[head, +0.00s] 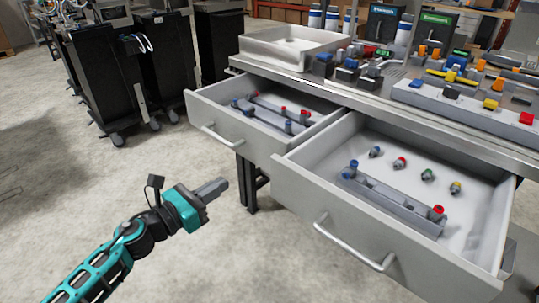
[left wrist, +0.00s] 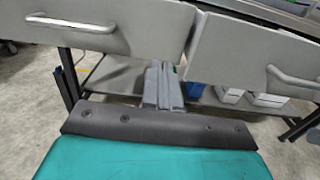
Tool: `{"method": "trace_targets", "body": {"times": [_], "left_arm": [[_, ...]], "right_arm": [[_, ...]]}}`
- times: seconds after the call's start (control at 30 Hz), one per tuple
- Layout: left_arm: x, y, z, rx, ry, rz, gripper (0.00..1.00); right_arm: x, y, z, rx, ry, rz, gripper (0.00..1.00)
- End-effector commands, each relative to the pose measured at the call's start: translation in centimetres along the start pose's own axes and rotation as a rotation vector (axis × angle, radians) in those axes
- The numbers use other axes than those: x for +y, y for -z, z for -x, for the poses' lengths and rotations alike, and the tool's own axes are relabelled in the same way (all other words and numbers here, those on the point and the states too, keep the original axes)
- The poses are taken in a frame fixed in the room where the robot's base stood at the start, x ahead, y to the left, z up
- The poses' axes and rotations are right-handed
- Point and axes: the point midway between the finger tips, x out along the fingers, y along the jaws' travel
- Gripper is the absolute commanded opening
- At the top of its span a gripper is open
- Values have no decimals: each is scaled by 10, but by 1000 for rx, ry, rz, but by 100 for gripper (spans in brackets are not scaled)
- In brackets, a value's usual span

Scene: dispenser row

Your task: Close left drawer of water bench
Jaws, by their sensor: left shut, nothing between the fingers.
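The water bench (head: 345,92) has two grey drawers pulled out toward me. The left drawer (head: 215,130) is open and shows a bar handle (head: 222,139) on its front; inside lie a grey rail and small blue and red fittings. The right drawer (head: 365,225) is also open, with its own handle (head: 352,249). My left gripper (head: 222,187) is shut and empty, in front of and below the left drawer's front, apart from it. In the left wrist view the gripper (left wrist: 162,70) points between the left drawer front (left wrist: 120,25) and the right one (left wrist: 255,45). My right gripper is out of view.
Black wheeled cabinets (head: 105,80) stand at the back left. The bench top holds a sink tray (head: 290,45), valves and fittings. A bench leg (head: 248,185) stands under the left drawer. The floor in front of the left drawer is clear.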

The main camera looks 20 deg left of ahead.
Motion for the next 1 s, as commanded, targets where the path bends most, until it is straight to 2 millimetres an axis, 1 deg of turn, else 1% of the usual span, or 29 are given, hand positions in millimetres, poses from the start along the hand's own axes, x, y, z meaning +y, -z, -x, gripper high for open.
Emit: {"method": "trace_targets", "body": {"times": [0.17, 0.5, 0.7, 0.83, 1.0], "left_arm": [[1, -2, -18, -4, 0, 0, 0], [1, -2, -80, -4, -1, 0, 0], [1, -1, -113, -3, -2, 1, 0], [1, -1, -128, -2, -2, 0, 0], [0, 0, -137, -1, -1, 0, 0]], "right_arm": [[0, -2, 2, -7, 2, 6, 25], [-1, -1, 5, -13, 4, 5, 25], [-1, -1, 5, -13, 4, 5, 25], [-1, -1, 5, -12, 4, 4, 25], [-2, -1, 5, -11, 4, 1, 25]]}}
